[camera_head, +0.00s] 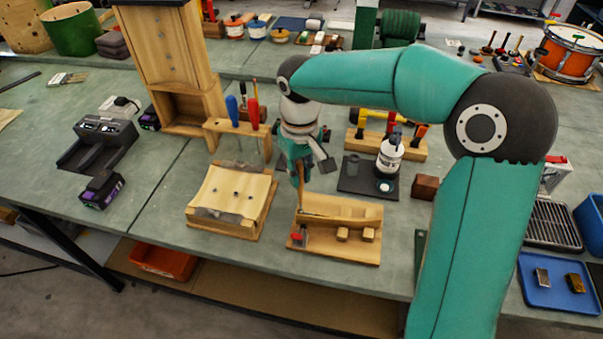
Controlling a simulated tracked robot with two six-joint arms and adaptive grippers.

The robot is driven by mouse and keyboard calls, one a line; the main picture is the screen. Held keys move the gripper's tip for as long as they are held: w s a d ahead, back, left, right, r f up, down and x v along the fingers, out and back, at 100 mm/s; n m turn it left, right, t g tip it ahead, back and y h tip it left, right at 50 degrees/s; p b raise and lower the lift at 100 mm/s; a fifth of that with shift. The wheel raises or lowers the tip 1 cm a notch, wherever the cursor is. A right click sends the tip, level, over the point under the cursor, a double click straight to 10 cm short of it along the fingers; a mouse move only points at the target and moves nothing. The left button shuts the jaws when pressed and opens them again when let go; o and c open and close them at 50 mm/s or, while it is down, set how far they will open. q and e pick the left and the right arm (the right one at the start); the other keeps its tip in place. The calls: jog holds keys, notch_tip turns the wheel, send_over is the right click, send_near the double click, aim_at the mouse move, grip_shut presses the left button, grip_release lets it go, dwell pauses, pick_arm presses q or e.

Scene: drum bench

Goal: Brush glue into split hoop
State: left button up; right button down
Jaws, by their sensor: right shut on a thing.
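My right gripper (300,170) reaches down at the middle of the bench and is shut on a thin, upright brush (301,187), mostly hidden by the fingers. The brush's lower end is just above or at the left end of the split hoop (345,210), a curved pale wooden piece on a wooden holder (335,250). I cannot tell whether it touches. A white glue bottle (390,157) with a dark top stands on a dark mat (353,183), with a small pale round dish (385,186) in front of it. My left gripper is not in view.
A small brown block (425,187) lies right of the mat. A blue tray (560,285) is at the right.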

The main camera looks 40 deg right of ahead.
jog(key=shift+w+a, duration=0.1)
jog(key=shift+w, duration=0.2)
jog(key=shift+s, duration=0.15)
jog(key=shift+s+d, duration=0.4)
jog(key=shift+d, duration=0.2)
dwell(0.6)
jog(key=shift+s+d, duration=0.6)
dwell(0.4)
jog(key=shift+s+d+b, duration=0.2)
jog(key=shift+d+b, duration=0.05)
jog(key=shift+b, duration=0.05)
jog(key=shift+w, duration=0.15)
dwell(0.3)
